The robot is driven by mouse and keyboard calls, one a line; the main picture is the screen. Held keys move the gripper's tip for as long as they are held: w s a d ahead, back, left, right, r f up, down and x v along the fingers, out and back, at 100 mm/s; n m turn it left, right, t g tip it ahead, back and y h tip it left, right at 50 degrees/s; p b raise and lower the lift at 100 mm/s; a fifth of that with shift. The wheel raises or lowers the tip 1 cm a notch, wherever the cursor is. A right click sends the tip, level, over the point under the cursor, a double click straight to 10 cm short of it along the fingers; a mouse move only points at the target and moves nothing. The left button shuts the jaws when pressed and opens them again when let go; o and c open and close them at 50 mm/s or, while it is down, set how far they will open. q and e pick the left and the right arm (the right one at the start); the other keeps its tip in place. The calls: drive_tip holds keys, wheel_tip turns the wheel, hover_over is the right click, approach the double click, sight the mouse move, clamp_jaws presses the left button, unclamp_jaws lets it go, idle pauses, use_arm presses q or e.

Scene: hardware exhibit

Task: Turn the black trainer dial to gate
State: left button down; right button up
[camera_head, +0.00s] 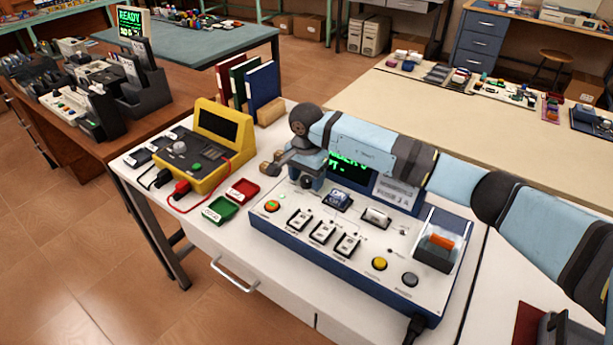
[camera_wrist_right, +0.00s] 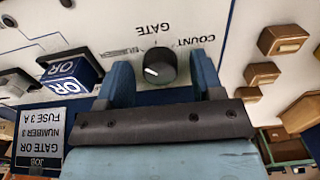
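The trainer (camera_head: 330,265) is a white sloping panel with blue sides on the bench. Its black dial (camera_wrist_right: 161,67) has a white mark at the lower left of its face in the right wrist view. The upside-down labels COUNT, GATE (camera_wrist_right: 152,28) and NUMBER arc above it there. My right gripper (camera_wrist_right: 163,82) is open, with its two blue fingers on either side of the dial and gaps showing to both. In the head view the right gripper (camera_head: 311,180) is low over the panel's back left corner and partly hides the dial (camera_head: 306,182). My left gripper is out of view.
My right arm crosses the trainer's green-text screen (camera_head: 350,168). The blue OR block (camera_head: 338,199), switches and a yellow button (camera_head: 379,264) share the panel. Tan blocks (camera_wrist_right: 283,40) lie close beside the gripper. A yellow meter (camera_head: 203,160) and red and green trays stand left.

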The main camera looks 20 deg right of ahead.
drive_tip(key=c, duration=0.9)
drive_tip(key=shift+m, duration=0.3)
drive_tip(key=m, duration=0.3)
drive_tip(key=shift+m, duration=0.3)
drive_tip(key=shift+m+b, duration=0.3)
drive_tip(key=shift+m, duration=1.9)
drive_tip(key=o, duration=0.9)
drive_tip(key=shift+o, duration=0.2)
